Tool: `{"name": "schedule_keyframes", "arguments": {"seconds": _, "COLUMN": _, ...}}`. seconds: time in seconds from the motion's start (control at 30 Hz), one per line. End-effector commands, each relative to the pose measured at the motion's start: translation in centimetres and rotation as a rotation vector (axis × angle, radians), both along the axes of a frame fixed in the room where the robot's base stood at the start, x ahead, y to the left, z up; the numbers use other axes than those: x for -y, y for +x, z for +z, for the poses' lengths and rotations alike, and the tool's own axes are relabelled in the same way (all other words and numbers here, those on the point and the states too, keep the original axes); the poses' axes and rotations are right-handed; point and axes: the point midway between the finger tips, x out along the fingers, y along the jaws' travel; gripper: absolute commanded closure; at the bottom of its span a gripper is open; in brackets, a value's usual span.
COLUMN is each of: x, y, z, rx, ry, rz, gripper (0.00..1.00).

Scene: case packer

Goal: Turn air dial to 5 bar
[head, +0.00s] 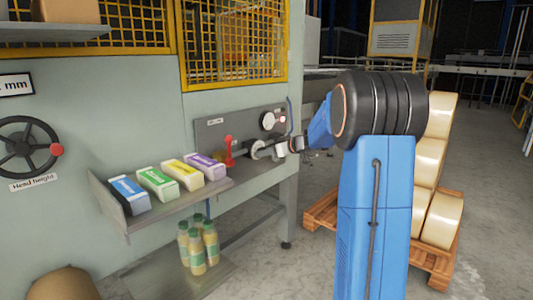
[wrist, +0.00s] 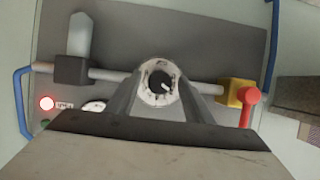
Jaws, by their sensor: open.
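The air dial is a black knob on a round white scale (wrist: 161,84) on the grey panel. In the wrist view it shows between the two fingers of my gripper (wrist: 160,95), which are open on either side of it. A pale mark on the knob points to the lower right in that view; the scale figures are too small to read. In the head view my gripper (head: 268,150) is at the panel, right in front of the dial (head: 253,147) and partly over it. I cannot tell whether the fingers touch the knob.
A red-handled valve (head: 229,150) stands left of the dial; it also shows in the wrist view (wrist: 248,105). Coloured cartons (head: 165,181) line the shelf. Bottles (head: 197,247) stand below.

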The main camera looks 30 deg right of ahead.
Motion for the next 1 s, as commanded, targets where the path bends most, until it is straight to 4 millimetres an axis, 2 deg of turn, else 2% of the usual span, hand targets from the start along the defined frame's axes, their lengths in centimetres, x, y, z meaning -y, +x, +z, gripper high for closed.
{"name": "schedule_keyframes", "arguments": {"seconds": 0.17, "x": 0.01, "y": -0.01, "z": 0.02, "rx": 0.0, "ry": 0.0, "rz": 0.0, "gripper": 0.55}}
{"name": "schedule_keyframes", "arguments": {"seconds": 0.3, "x": 0.02, "y": -0.03, "z": 0.02, "rx": 0.0, "ry": 0.0, "rz": 0.0, "gripper": 0.88}}
{"name": "schedule_keyframes", "arguments": {"seconds": 0.33, "x": 0.02, "y": -0.03, "z": 0.02, "rx": 0.0, "ry": 0.0, "rz": 0.0, "gripper": 0.93}}
{"name": "schedule_keyframes", "arguments": {"seconds": 0.67, "x": 0.1, "y": -0.03, "z": 0.01, "rx": -0.011, "ry": 0.029, "rz": 0.0, "gripper": 0.93}}
{"name": "schedule_keyframes", "arguments": {"seconds": 1.0, "x": 0.28, "y": 0.03, "z": -0.05, "rx": -0.083, "ry": 0.23, "rz": -0.001, "gripper": 0.93}}
